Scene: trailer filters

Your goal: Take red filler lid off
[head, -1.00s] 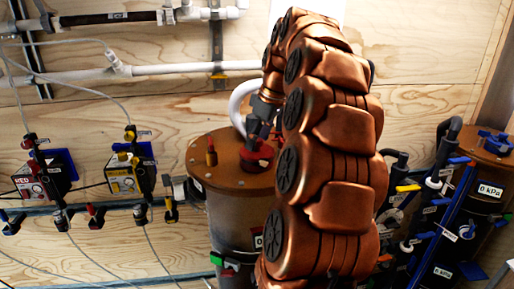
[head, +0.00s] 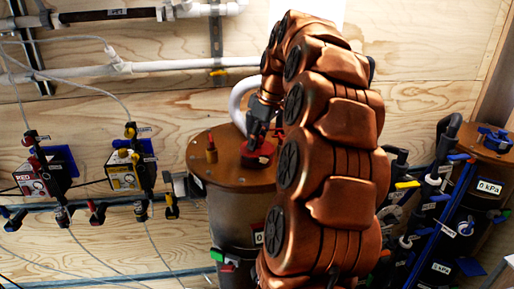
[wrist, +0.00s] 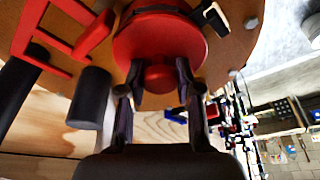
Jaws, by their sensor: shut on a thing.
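The red filler lid (head: 257,158) is on the brown top of the large tank (head: 228,165) in the head view. In the wrist view the lid (wrist: 160,32) is a round red disc with a small red knob (wrist: 160,76) facing my gripper. My gripper (wrist: 160,80) is shut on the lid, its two dark fingers on either side of the knob. In the head view my gripper (head: 257,136) reaches down to the lid, and my copper arm hides part of the tank top. I cannot tell whether the lid is raised at all.
A white pipe (head: 238,100) curves close behind. A red frame-like handle (wrist: 62,35) lies beside the lid in the wrist view. A second tank (head: 480,200) stands at right.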

